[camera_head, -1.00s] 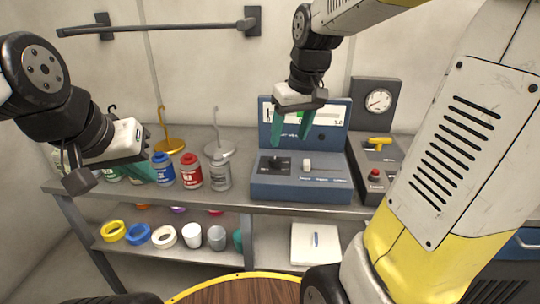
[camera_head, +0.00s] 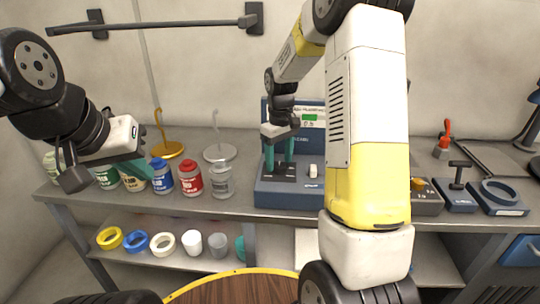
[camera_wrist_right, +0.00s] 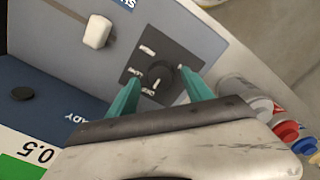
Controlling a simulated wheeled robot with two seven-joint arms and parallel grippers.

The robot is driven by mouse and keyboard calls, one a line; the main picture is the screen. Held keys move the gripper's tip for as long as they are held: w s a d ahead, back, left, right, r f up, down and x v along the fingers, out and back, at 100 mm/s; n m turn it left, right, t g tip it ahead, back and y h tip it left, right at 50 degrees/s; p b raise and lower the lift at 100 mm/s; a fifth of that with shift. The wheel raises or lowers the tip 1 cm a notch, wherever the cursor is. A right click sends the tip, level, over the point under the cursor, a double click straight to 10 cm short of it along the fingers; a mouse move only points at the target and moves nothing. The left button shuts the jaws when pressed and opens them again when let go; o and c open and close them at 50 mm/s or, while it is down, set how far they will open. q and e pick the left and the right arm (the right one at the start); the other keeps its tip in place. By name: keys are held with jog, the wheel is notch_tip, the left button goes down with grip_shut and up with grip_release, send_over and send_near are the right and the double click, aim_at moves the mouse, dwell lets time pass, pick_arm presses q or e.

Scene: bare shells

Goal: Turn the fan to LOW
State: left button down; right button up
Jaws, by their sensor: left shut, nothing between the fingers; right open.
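The blue control box (camera_head: 262,197) stands on the metal bench, with an upright panel and a small green-lit display behind. On its sloped top is a black plate (camera_wrist_right: 183,57) with a dark round knob (camera_wrist_right: 160,74) and white labels around it, too small to read surely. My right gripper (camera_head: 279,170) points down over this plate. In the right wrist view its teal fingers (camera_wrist_right: 158,86) are apart, one on each side of the knob; I cannot tell whether they touch it. My left gripper (camera_head: 148,150) is shut and empty, left of the box above the bottles.
A white switch (camera_wrist_right: 97,31) sits beside the knob plate. Several bottles, including a red one (camera_head: 189,177) and a clear one (camera_head: 221,181), stand left of the box. A brass hook stand (camera_head: 167,149) is behind them. Several tape rolls lie on the lower shelf.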

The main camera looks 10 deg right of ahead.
jog(key=shift+f, duration=0.7)
grip_shut()
jog(key=shift+m, duration=0.3)
jog(key=m, duration=1.1)
dwell(0.3)
